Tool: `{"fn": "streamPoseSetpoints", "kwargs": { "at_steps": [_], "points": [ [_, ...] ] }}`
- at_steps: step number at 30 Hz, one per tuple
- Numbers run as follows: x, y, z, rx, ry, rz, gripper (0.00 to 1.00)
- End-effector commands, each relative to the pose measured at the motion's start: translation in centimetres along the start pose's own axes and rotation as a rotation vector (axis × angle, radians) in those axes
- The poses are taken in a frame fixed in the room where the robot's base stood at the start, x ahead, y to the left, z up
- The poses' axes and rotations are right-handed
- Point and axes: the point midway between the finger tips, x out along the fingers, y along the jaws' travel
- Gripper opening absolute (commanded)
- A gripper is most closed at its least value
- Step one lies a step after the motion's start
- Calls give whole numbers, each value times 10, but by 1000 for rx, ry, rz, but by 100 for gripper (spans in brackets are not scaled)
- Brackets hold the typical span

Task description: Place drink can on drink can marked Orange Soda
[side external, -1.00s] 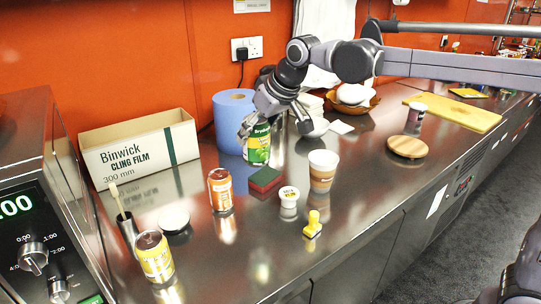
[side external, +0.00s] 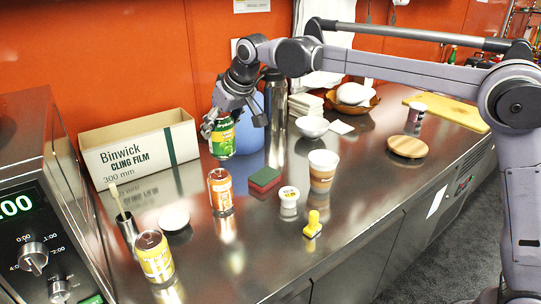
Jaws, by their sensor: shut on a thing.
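A green drink can (side external: 221,138) is in my gripper (side external: 232,124), which is shut on it. The can is held raised and close to upright, in front of the blue paper roll. An orange can (side external: 220,190) stands upright on the steel counter below and just in front of the held can, with a visible gap between them in the picture. Its lettering is too small to read surely. A yellow can (side external: 154,257) stands upright at the front left. The fingers partly hide the top of the green can.
A cling film box (side external: 140,150) stands behind at left. A sponge (side external: 265,179), a small white tub (side external: 289,197), a paper cup (side external: 322,172) and a yellow stamp-like object (side external: 313,225) are right of the orange can. A brush in a holder (side external: 127,224) stands at left.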

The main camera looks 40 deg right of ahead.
Motion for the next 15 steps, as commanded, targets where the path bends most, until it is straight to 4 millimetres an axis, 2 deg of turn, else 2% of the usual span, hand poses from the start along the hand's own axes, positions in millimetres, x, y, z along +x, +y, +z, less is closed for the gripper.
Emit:
{"fn": "streamPoseSetpoints", "kwargs": {
  "at_steps": [1,6,15],
  "points": [
    [5,-7,0,-3,1,-1,8],
    [13,-16,0,-1,1,1,8],
    [41,-16,18,-1,1,0,8]
  ]
}}
